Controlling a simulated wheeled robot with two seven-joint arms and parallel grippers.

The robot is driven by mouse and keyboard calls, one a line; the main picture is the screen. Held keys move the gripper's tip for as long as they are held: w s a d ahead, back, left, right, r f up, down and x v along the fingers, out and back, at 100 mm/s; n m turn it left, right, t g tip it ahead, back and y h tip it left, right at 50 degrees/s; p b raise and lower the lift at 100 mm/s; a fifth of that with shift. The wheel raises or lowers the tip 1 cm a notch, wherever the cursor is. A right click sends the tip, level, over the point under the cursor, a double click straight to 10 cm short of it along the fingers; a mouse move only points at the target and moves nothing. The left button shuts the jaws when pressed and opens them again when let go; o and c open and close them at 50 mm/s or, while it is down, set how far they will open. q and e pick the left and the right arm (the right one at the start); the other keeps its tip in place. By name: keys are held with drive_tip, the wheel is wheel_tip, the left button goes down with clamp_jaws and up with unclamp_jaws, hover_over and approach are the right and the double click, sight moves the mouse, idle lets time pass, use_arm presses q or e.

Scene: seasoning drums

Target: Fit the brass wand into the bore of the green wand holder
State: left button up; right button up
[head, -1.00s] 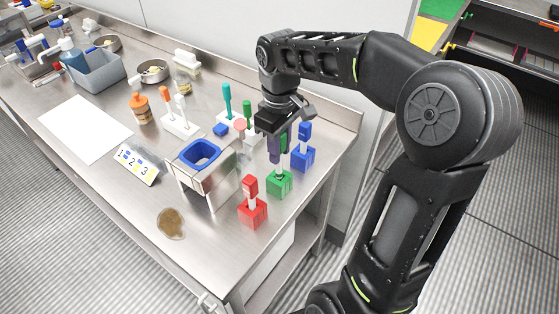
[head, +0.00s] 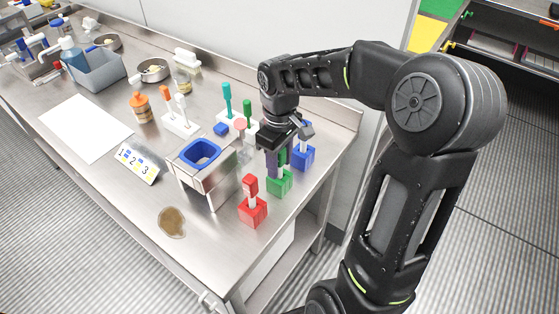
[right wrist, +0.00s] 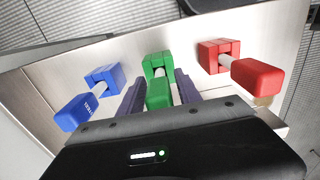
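The green wand holder (head: 279,184) is a green block near the right edge of the steel table; it also shows in the right wrist view (right wrist: 153,62). A wand with a green handle (right wrist: 158,93), taken as the brass wand, stands upright over this block. Its lower end is at the block, so its bore is hidden and I cannot tell how deep the wand sits. My right gripper (head: 278,168) points down with its purple fingers on either side of the handle, seemingly shut on it. The fingers also show in the right wrist view (right wrist: 160,90). My left gripper is out of view.
A red holder with a red-handled wand (head: 252,208) and a blue holder with a blue-handled wand (head: 303,153) flank the green one closely. A metal stand with a blue ring (head: 200,153) is to the left. White racks with wands (head: 180,125) stand farther back.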

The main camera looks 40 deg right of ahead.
drive_tip(key=shift+o, duration=0.5)
wheel_tip(320, 180, up, 8)
drive_tip(key=shift+s+f+b, duration=0.1)
drive_tip(key=shift+b, duration=0.6)
idle(0.4)
